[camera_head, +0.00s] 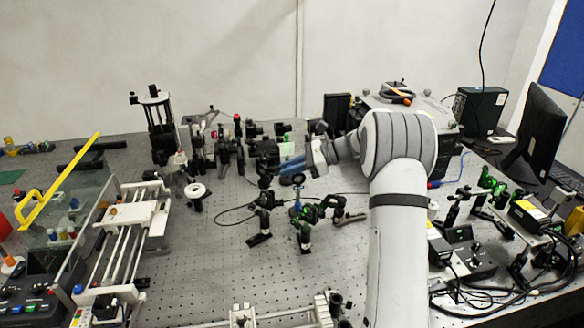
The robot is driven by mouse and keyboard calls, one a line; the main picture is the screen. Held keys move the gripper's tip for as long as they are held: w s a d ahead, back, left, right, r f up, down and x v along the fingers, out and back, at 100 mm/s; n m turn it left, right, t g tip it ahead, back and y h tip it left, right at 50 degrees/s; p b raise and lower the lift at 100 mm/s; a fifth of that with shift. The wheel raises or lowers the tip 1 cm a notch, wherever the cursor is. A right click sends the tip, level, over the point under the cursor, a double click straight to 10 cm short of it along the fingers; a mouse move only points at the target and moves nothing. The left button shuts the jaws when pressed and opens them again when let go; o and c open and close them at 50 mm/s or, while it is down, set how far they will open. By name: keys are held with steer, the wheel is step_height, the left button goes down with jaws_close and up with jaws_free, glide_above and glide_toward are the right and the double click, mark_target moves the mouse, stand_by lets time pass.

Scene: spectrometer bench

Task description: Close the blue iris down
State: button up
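A small dark round mount (298,180) stands upright on a blue post (297,209) near the middle of the bench. It looks like the blue iris, but its lever and opening are too small to make out. My gripper (283,166) reaches in from the right, with its blue fingers pointing left. In the picture the fingers are just above the round mount. Whether they touch it or pass behind it I cannot tell. The fingers look close together, and any gap between them is unclear. I see nothing clearly held.
Green and black optics mounts (328,208) stand close to the right of the blue post. A black mount (262,222) stands to its left, with a loose cable around it. More optics crowd behind. A white rail stage (125,214) is at left.

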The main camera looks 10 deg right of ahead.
jaws_close()
steer(key=shift+a+r+h+p, duration=0.2)
steer(key=shift+h+p, duration=0.2)
steer(key=shift+p, duration=0.15)
steer(key=shift+a+f+h+p, duration=0.1)
steer(key=shift+h+p, duration=0.2)
steer(key=shift+p, duration=0.05)
steer(key=shift+f+h, duration=0.3)
steer(key=shift+o, duration=1.5)
jaws_free()
